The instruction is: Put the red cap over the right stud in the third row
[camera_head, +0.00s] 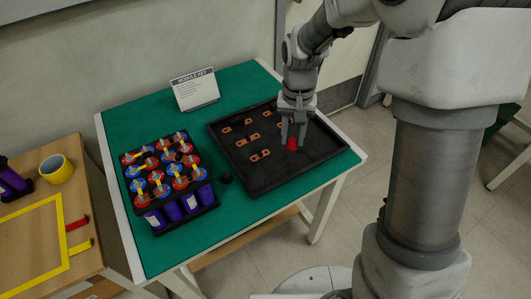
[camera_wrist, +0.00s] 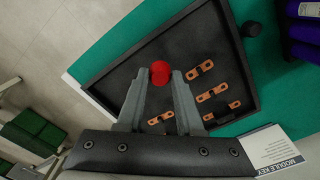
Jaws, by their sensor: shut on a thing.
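The red cap (camera_head: 292,144) is between the fingertips of my gripper (camera_head: 293,138), over the right part of the black tray. In the wrist view the cap (camera_wrist: 160,72) sits between the two fingers (camera_wrist: 160,76), which are shut on it. Whether the cap still touches the tray floor I cannot tell. The module (camera_head: 168,175) stands on the left of the green table, with rows of red and blue rings, studs and bars on top. My gripper is well to its right. The right stud of the third row is too small to make out clearly.
The black tray (camera_head: 257,182) holds several copper busbars (camera_head: 254,156). A small black round piece (camera_head: 226,178) lies between the module and tray. The Module Key sign (camera_head: 195,90) stands at the back. A yellow mug (camera_head: 57,168) is on the wooden table at left.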

